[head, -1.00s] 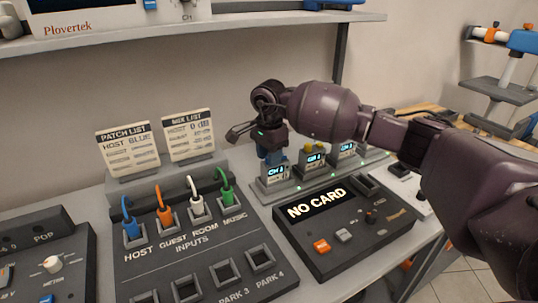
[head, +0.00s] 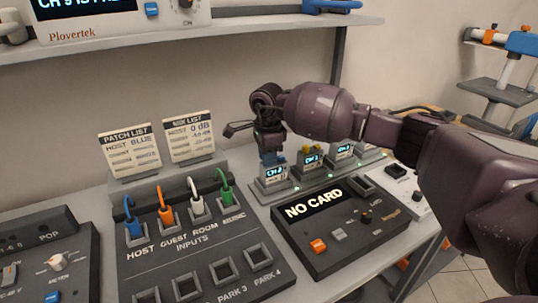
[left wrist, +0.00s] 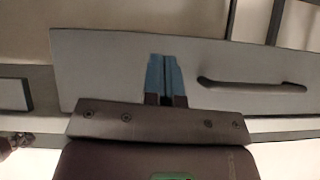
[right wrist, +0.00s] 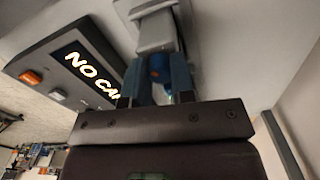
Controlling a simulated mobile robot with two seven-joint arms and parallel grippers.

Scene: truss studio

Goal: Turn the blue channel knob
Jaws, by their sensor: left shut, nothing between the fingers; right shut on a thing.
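The blue knob (right wrist: 158,68) shows in the right wrist view, on top of a grey channel unit with a lit display. My right gripper (head: 271,157) is shut on this knob, with one blue finger on each side of it; it also shows in the right wrist view (right wrist: 157,82). In the head view the fingers cover the knob, above the leftmost unit (head: 274,174) in the row. That unit's display is lit, but its digit is too small to read surely. My left gripper (left wrist: 165,78) is shut and empty, seen only in the left wrist view.
In front lies a dark console (head: 350,230) reading NO CARD. To the left is the inputs panel (head: 190,250) with several coloured plugs. A shelf (head: 240,32) runs above.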

